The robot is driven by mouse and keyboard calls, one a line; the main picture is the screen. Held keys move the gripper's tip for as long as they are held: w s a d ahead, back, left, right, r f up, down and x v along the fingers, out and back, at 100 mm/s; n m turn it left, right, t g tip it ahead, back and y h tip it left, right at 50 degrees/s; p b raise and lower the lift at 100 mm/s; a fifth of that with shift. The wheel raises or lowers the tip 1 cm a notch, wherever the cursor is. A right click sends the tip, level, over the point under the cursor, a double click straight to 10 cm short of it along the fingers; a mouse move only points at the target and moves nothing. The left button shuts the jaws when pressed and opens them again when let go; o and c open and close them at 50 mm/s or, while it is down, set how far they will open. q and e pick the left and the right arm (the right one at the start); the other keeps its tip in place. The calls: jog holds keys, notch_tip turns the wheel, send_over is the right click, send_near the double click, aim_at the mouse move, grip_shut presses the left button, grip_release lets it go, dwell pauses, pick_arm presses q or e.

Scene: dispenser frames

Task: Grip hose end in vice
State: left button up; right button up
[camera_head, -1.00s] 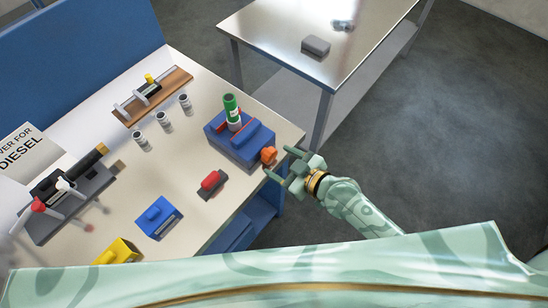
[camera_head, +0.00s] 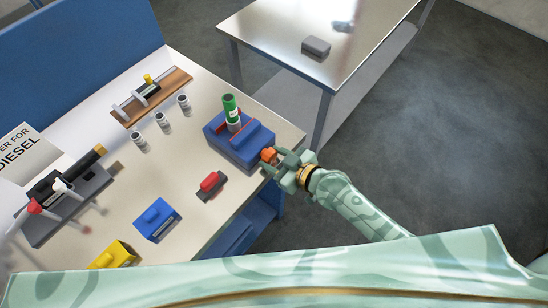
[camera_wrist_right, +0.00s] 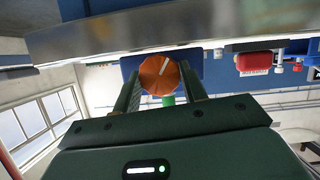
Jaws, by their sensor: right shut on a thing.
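A blue vice (camera_head: 225,145) with red jaw edges stands at the right end of the bench. A green hose end (camera_head: 232,107) with a grey lower part stands upright in it, between the jaws. How tightly the jaws hold it I cannot tell. My right gripper (camera_head: 276,160) is shut on the orange knob (camera_head: 267,154) at the vice's front right. In the right wrist view the knob (camera_wrist_right: 160,73), with a white line on it, sits between the two fingers. My left gripper is not in view.
A red block (camera_head: 211,185), a blue box (camera_head: 157,219) and a yellow box (camera_head: 115,256) lie on the bench (camera_head: 130,185). Several small grey cylinders (camera_head: 161,120) stand left of the vice. A second table (camera_head: 290,40) stands behind. Floor is free at right.

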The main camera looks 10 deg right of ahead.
jog(key=m+b, duration=0.1)
jog(key=m+g+y+b, duration=0.1)
jog(key=b, duration=0.1)
jog(key=shift+w+d+f, duration=0.15)
jog(key=shift+f, duration=0.15)
jog(key=shift+r+m+g+y+b, duration=0.2)
jog(key=shift+m+g+y+b, duration=0.1)
jog(key=shift+m+b, duration=0.15)
jog(key=shift+r, duration=0.15)
jog(key=o, duration=1)
jog(key=v, duration=1.6)
jog(key=shift+d, duration=0.2)
